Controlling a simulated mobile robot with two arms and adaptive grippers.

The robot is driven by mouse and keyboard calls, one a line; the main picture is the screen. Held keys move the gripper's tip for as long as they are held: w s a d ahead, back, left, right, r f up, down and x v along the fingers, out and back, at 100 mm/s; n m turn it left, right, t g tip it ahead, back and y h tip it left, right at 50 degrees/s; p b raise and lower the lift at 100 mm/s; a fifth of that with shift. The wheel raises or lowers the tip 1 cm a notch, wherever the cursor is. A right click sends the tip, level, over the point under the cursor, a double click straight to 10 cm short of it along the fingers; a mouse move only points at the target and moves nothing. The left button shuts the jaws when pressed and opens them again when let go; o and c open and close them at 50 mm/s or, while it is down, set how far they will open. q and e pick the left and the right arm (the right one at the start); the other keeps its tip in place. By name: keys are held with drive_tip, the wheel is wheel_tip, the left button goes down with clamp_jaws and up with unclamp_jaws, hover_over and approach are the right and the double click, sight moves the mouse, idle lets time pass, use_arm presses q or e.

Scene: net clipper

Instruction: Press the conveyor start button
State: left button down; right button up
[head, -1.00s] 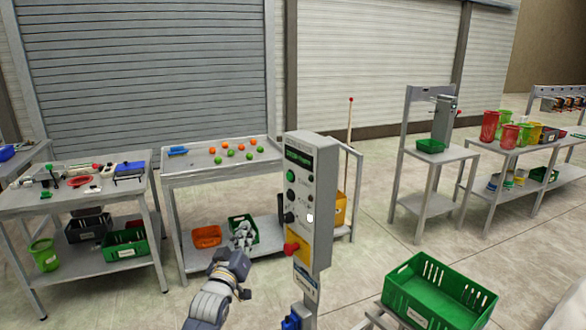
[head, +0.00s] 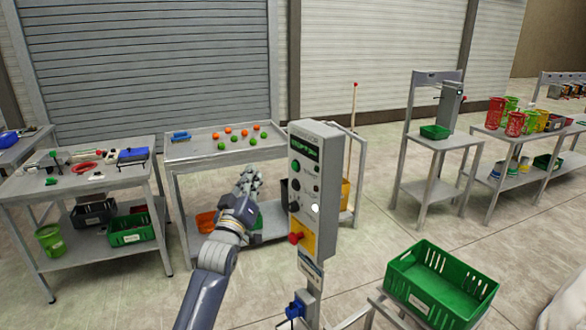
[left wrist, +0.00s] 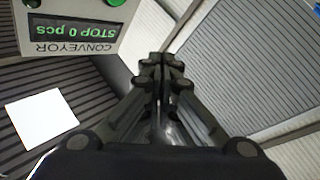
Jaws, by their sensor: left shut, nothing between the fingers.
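The conveyor control box (head: 328,190) stands on a post in the middle of the head view. Its face has a green display (head: 304,147), a green button (head: 295,165) below it, black knobs and a red emergency stop (head: 295,238) on a yellow plate. My left gripper (head: 250,173) is shut and empty, raised just left of the box, apart from the button in the picture. In the left wrist view the shut fingertips (left wrist: 162,62) are right of the box, which appears upside down with "STOP 0 pcs" and part of a green button (left wrist: 117,2). My right gripper is not seen.
A table (head: 185,152) with orange and green balls stands behind my left gripper. A green crate (head: 440,312) is at front right. A table with tools (head: 30,195) is at left, and shelves with red and green cups (head: 497,112) are at right.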

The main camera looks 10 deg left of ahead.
use_arm(q)
drive_tip(key=b, duration=0.3)
approach(290, 153)
drive_tip(key=w+a, duration=0.2)
drive_tip(key=shift+w+d+r+b, duration=0.3)
drive_tip(key=shift+d+r+b, duration=0.1)
drive_tip(key=shift+r, duration=0.1)
drive_tip(key=shift+w+d, duration=0.1)
idle(0.8)
drive_tip(key=shift+w+d, duration=0.2)
drive_tip(key=shift+w+d+b, duration=0.3)
drive_tip(key=shift+w+b, duration=0.05)
idle(0.9)
drive_tip(key=shift+s+a, duration=0.1)
drive_tip(key=shift+s+a+p, duration=0.5)
drive_tip(key=shift+s+p, duration=0.05)
idle(0.3)
